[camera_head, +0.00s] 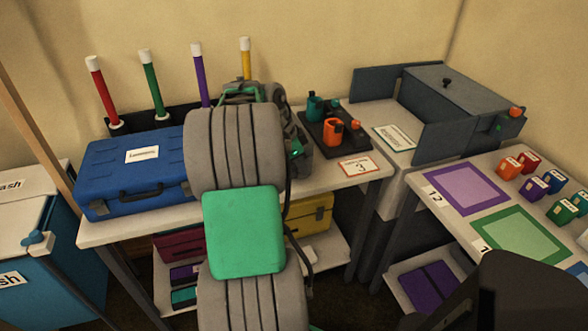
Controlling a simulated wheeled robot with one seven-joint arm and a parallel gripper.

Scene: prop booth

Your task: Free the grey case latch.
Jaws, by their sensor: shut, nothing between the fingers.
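A dark grey box-like case (462,88) stands at the back right, with a small black knob (446,83) on top. A grey panel (443,134) stands at its front and another (376,83) to its left. An orange knob (516,112) and a small green part (498,127) are at its right end. I cannot make out which part is the latch. My grey ribbed arm with its green panel fills the middle of the view, left of and apart from this case. My gripper cannot be made out; the arm hides what is behind it.
A blue case (130,175) lies on the left table, before several coloured posts. A dark tray (330,128) with teal and orange pieces and a numbered card (358,167) are right of my arm. The right table (478,222) holds coloured mats and small blocks. Blue bins stand left.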

